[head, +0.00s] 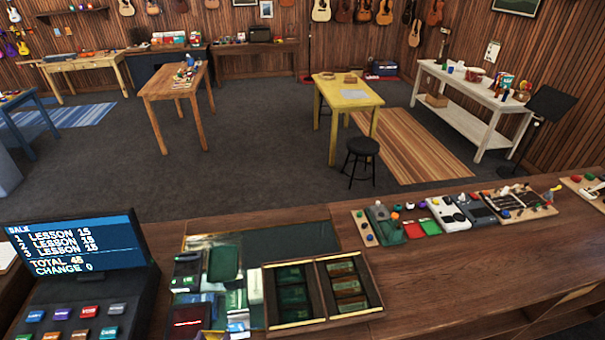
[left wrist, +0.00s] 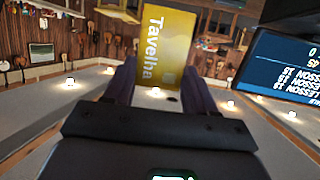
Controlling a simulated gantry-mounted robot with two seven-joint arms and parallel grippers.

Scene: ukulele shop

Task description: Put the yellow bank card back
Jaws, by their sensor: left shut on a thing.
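The yellow bank card (left wrist: 165,48), printed "Tavelha", stands out from between the two dark fingers of my left gripper (left wrist: 157,78) in the left wrist view. The gripper is shut on the card's near end, and the fingers hide part of its sides. The head view does not clearly show the card; the area at its bottom edge is cluttered and hard to make out. A wooden two-part tray (head: 321,258) with dark green and gold items lies on the counter there. My right gripper is not in view.
A cash register with a lit screen (head: 78,243) stands at the left of the counter (head: 450,285). A dark reader-like device (head: 190,318) is beside the tray. Several boards with coloured parts (head: 448,213) lie along the counter's far edge.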

